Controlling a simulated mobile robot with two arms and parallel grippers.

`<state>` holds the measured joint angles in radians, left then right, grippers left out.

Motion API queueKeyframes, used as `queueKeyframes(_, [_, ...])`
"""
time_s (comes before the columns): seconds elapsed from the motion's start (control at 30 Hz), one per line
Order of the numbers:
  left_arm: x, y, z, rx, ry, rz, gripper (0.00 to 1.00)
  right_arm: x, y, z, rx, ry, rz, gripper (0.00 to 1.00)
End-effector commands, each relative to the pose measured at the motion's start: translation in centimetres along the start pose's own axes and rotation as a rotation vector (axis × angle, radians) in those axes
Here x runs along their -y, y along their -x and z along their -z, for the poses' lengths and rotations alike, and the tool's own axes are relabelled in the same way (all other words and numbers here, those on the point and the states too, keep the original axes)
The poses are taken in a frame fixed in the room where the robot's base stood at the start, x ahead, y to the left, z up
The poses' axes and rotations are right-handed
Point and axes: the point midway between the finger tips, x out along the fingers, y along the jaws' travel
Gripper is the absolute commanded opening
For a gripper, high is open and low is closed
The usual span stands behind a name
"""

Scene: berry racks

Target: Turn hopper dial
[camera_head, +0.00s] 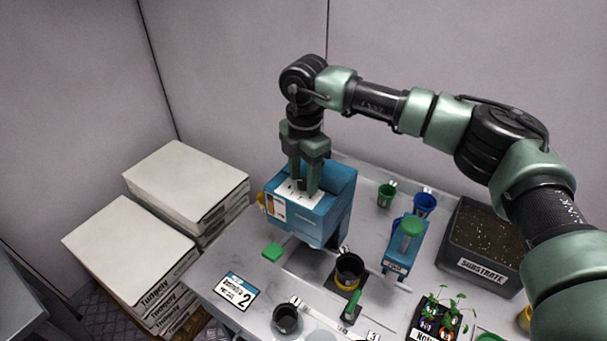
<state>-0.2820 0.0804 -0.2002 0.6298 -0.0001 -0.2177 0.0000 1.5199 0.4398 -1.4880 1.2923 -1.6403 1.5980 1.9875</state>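The blue hopper (318,225) stands at the back left of the table, with a white label plate on its sloping top. A small dark dial (300,184) sits on that plate, partly hidden by my fingers. My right gripper (304,184) points down over the plate, its two fingers apart on either side of the dial. Whether they touch or grip it cannot be made out. My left gripper is not in view.
A black pot (349,270) stands below the hopper, a dark cup (286,318) in front. Boxes (130,248) are stacked at the left.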

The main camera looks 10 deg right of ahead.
Motion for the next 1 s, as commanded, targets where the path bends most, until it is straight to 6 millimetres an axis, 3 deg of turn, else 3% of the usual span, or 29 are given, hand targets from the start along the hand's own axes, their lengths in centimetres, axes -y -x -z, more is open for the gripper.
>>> queueKeyframes(0.03, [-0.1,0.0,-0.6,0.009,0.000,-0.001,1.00,0.0,0.0,0.0,0.000,0.000,0.000,0.35])
queueKeyframes(0.17, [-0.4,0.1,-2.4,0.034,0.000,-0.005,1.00,0.0,0.0,0.0,0.000,0.000,0.001,0.00])
queueKeyframes(0.57, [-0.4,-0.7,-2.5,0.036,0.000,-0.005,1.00,0.0,-0.2,0.0,0.000,0.046,0.001,0.00])
queueKeyframes(1.0, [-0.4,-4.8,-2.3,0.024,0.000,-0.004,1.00,0.0,-0.5,0.0,-0.007,0.375,0.001,0.00])
